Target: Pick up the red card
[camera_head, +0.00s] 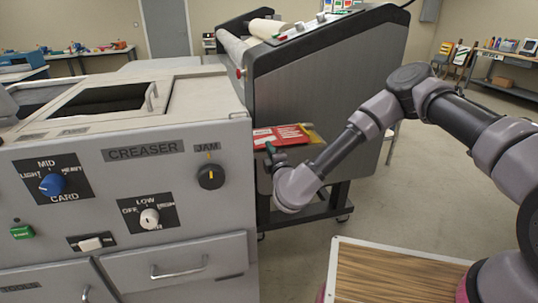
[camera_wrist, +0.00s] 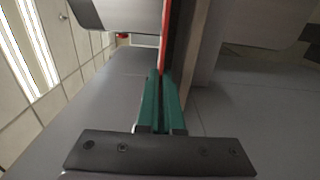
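The red card (camera_head: 282,136) with pale markings lies flat at the side of the grey laminator, at the middle of the head view. In the wrist view the red card (camera_wrist: 166,40) shows edge-on as a thin red strip running down to my fingertips. My gripper (camera_head: 271,150) is at the card's near left edge. Its green fingers (camera_wrist: 160,78) are close together, and the card's edge appears pinched between their tips. How deep the card sits between them is hidden.
A yellow item (camera_head: 315,135) shows beside and under the card. The grey creaser (camera_head: 110,190) with knobs and drawers stands close to the left of my gripper. The laminator (camera_head: 330,90) stands behind. A wood-topped surface (camera_head: 395,275) is at the front right.

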